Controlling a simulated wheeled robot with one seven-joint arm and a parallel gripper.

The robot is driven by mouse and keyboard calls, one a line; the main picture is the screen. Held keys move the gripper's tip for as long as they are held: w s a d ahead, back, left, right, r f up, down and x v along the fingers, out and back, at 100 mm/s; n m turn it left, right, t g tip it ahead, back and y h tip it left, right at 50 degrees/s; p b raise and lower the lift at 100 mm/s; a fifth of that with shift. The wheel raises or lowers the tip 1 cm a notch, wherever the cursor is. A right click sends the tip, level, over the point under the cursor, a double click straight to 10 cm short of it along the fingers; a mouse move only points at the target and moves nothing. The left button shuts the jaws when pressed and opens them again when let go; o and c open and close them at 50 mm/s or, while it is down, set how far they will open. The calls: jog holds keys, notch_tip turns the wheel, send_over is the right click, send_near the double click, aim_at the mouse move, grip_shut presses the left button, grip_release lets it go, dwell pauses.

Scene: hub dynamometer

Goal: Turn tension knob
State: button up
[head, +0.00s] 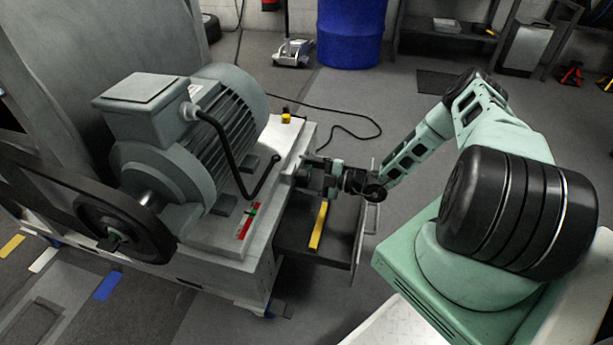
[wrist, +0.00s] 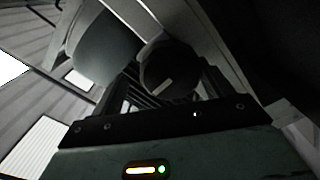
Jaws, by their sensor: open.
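The tension knob (wrist: 168,66) is a dark round knob with a short pale pointer mark in the wrist view. The mark slants up to the right. My gripper (wrist: 168,92) is open, with its dark jaws close around or just in front of the knob; contact cannot be told. In the head view my gripper (head: 304,172) is at the right side of the grey machine base (head: 262,262), below the motor plate. The knob is not clearly visible there, being small or hidden by the gripper.
The grey-green motor (head: 190,140) and black belt pulley (head: 120,225) stand left of my gripper. An open drawer (head: 340,245) holding a yellow bar (head: 319,226) juts out just below it. A blue drum (head: 350,32) stands behind.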

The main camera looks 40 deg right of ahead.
aim_at(307, 170)
notch_tip(307, 170, up, 9)
jog(key=p, duration=0.2)
jog(key=shift+f+p, duration=0.2)
jog(key=shift+p, duration=0.15)
jog(key=shift+f, duration=0.15)
